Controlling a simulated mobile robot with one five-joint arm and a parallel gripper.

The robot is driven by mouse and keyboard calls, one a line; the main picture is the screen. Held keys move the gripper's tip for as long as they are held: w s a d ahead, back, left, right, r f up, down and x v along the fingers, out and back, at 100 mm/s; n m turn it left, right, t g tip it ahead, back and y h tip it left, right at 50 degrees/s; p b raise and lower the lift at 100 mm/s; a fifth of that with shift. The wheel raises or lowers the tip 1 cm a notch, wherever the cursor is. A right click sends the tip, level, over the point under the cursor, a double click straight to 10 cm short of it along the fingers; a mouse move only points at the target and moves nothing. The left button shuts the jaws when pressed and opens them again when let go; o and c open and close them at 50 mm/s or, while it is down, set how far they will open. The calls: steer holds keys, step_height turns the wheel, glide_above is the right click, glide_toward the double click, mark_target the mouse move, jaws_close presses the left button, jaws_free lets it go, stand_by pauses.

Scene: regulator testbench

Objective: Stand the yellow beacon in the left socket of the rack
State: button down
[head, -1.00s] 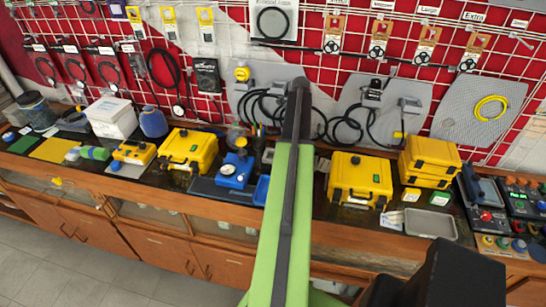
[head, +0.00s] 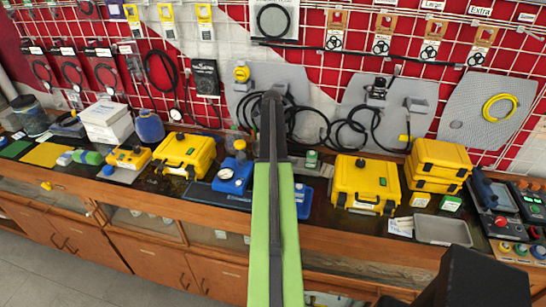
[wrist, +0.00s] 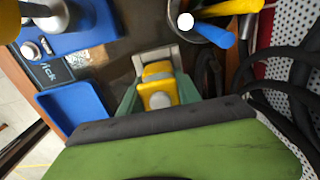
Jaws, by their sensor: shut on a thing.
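In the wrist view my gripper (wrist: 158,104) has its two greenish fingers closed on the sides of a yellow piece with a pale round end, the yellow beacon (wrist: 156,73). A pale grey frame shows just beyond it. I cannot tell whether the beacon touches anything below. In the head view my green arm reaches over the bench and hides the gripper and the beacon. I cannot make out the rack or its left socket with certainty in either view.
A blue tray (wrist: 72,106) and a blue device with a gauge (head: 232,175) are left of the gripper in the wrist view. A holder with tool handles (wrist: 213,35) and black cables (wrist: 285,90) are close on the right. Yellow cases (head: 366,183) stand along the bench.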

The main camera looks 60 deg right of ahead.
step_height(320, 180, down, 3)
steer(key=shift+r+b, duration=0.15)
steer(key=shift+b, duration=0.5)
steer(key=shift+r, duration=0.2)
steer(key=shift+f, duration=0.1)
steer(key=c, duration=1.3)
jaws_free()
steer(key=shift+f, duration=0.1)
steer(key=o, duration=0.4)
steer(key=shift+o, duration=0.2)
step_height(320, 180, up, 13)
steer(key=p, duration=1.2)
steer(key=shift+f+p, duration=0.15)
steer(key=shift+p, duration=0.2)
steer(key=shift+f, duration=0.15)
